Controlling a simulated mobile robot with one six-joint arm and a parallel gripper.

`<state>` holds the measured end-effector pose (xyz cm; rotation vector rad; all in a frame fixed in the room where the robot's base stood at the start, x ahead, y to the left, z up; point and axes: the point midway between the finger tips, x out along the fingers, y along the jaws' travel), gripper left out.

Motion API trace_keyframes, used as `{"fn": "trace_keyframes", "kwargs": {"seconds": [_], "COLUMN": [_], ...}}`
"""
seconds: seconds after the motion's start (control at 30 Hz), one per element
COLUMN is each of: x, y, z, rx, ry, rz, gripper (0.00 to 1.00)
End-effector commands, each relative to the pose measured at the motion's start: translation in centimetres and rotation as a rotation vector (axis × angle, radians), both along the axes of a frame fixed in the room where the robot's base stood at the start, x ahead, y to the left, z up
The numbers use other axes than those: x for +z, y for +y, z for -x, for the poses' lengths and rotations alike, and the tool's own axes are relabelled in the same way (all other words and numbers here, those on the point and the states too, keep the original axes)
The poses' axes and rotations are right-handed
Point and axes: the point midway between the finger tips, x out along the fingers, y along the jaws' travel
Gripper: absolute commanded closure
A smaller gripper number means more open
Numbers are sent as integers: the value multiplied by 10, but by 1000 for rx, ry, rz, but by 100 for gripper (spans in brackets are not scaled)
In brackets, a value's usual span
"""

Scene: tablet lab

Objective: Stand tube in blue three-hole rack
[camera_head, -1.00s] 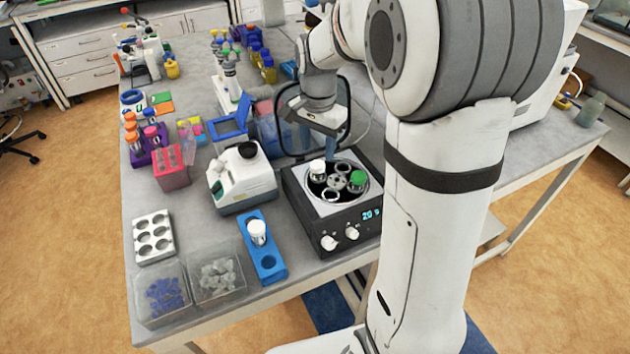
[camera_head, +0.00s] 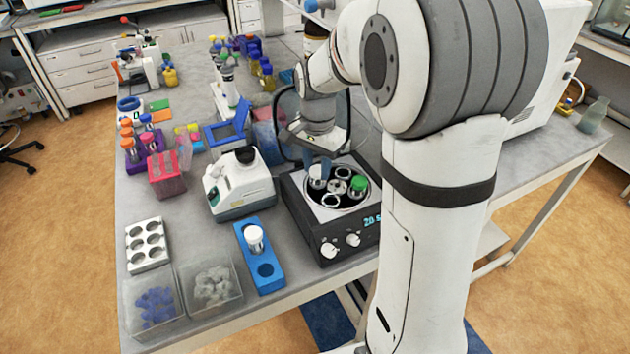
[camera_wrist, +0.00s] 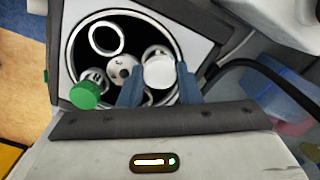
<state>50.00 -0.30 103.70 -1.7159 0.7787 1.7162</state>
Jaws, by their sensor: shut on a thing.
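My gripper (camera_wrist: 160,88) has blue fingers closed on either side of a white-capped tube (camera_wrist: 159,72) in the centrifuge rotor. In the head view this tube (camera_head: 317,182) is at the rotor's left side, with my fingers at its cap. I cannot tell whether it is lifted from its seat. The blue rack (camera_head: 275,287) lies near the table's front edge, left of the centrifuge. Another white-capped tube (camera_head: 254,238) stands in it. An empty hole shows at the rack's near end; any hole behind the standing tube is hidden.
The centrifuge (camera_head: 300,228) is open, lid raised behind the rotor. A green-capped tube (camera_head: 358,186) sits in its right side. A white instrument (camera_head: 238,190) stands between it and the white six-hole rack (camera_head: 147,262). Two clear bins of caps (camera_head: 210,287) (camera_head: 153,306) are at front left.

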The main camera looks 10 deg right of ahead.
Motion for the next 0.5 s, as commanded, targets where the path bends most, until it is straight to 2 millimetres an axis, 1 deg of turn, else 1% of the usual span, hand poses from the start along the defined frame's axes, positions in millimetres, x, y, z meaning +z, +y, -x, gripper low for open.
{"fn": "trace_keyframes", "kwargs": {"seconds": [0.07, 0.37, 0.5], "x": [0, 0, 6], "y": [0, 0, 0], "z": [0, 0, 0], "rx": [0, 1, 1], "ry": [0, 0, 0], "rz": [0, 0, 0], "gripper": [84, 84, 84]}}
